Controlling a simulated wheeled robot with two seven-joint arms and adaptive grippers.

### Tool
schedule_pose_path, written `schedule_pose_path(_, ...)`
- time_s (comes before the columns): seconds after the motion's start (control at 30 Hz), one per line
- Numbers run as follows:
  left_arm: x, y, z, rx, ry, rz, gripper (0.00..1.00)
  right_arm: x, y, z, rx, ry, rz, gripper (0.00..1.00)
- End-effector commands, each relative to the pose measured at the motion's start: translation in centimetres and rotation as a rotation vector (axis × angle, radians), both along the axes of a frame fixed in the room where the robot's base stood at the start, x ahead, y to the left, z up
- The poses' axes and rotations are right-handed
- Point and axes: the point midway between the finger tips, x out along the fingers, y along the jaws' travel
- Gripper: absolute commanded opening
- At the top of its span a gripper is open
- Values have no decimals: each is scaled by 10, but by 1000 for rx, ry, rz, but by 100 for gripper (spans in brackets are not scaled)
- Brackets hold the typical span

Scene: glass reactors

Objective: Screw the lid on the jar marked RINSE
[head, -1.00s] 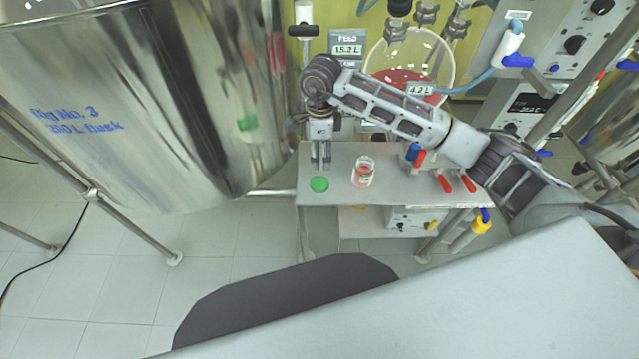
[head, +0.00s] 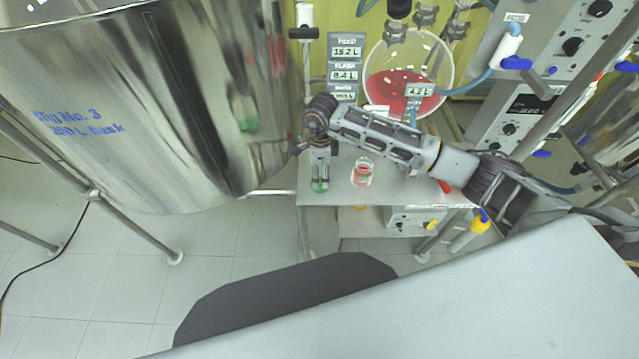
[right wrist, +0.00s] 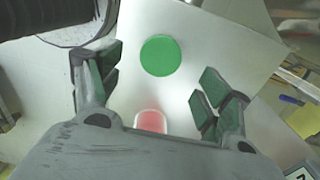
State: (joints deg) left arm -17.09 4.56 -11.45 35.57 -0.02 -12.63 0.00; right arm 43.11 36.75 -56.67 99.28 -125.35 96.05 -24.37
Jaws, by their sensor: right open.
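The green lid (head: 320,187) lies flat near the left end of the small metal table (head: 420,195). It also shows in the right wrist view (right wrist: 160,55). The clear glass jar (head: 363,172) stands open to the right of the lid, with something red on or in it; its marking is too small to read. In the right wrist view the jar (right wrist: 151,122) is partly hidden by my gripper's body. My right gripper (head: 320,184) points down over the lid with its fingers on either side of it in the picture. It is open and empty (right wrist: 160,92). My left gripper is not in view.
A large steel tank (head: 150,110) stands close to the left of the table. A round flask of red liquid (head: 395,92) and displays (head: 346,70) are behind the table.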

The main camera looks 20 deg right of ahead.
Motion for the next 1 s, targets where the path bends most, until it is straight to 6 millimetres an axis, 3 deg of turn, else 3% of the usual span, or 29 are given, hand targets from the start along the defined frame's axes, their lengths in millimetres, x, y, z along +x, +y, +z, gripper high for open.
schedule_pose_path(0.47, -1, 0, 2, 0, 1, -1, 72, 0, 1, -5, 0, 0, 0, 78)
schedule_pose_path(1.0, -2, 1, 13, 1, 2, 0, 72, 1, 3, -51, 1, -1, 0, 78)
